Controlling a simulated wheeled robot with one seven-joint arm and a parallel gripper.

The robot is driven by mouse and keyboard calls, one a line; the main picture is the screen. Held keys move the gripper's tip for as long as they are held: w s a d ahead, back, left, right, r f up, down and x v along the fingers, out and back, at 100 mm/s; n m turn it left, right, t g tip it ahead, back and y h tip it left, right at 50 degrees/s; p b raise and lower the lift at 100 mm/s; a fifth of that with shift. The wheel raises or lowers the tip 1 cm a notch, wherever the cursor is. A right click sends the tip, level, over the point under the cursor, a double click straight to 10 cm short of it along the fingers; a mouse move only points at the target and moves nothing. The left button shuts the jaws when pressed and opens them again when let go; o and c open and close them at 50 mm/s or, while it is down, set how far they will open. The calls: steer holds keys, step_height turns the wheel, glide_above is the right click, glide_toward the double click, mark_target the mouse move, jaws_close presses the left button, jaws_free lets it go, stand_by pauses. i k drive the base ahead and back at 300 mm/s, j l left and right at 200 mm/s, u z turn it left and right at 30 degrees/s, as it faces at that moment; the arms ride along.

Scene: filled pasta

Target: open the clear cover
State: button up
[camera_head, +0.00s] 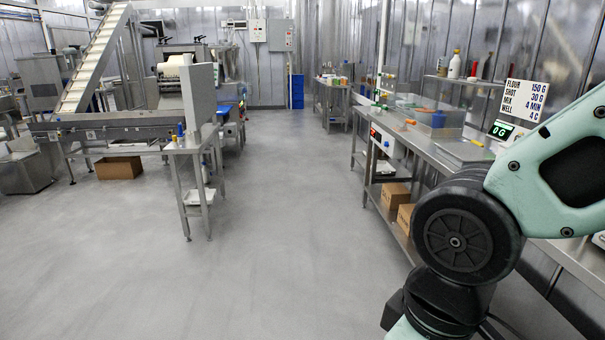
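I cannot clearly make out the clear cover in this view. A see-through, box-like piece (440,122) stands on the steel bench (445,151) at right and may be the cover. It is small here, and I cannot tell whether it is open or shut. My arm, pale green with black joints, fills the right foreground and hides part of the bench. My gripper is outside the picture.
A scale with a green display (501,130) and a recipe sign (524,99) stand at right. Cardboard boxes (395,195) sit under the bench. A steel table (188,143) and conveyor (96,62) stand left. The middle floor is clear.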

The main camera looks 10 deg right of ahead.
mark_target(417, 108)
steer(key=i, duration=2.05)
steer(key=i+j, duration=0.1)
steer(key=i, duration=1.9)
steer(key=i+z, duration=0.25)
steer(key=i, duration=0.2)
steer(key=i+j+z, duration=0.25)
steer(key=i, duration=0.2)
steer(key=i+j+z, duration=0.1)
steer(key=i+z, duration=0.15)
steer(key=i, duration=0.15)
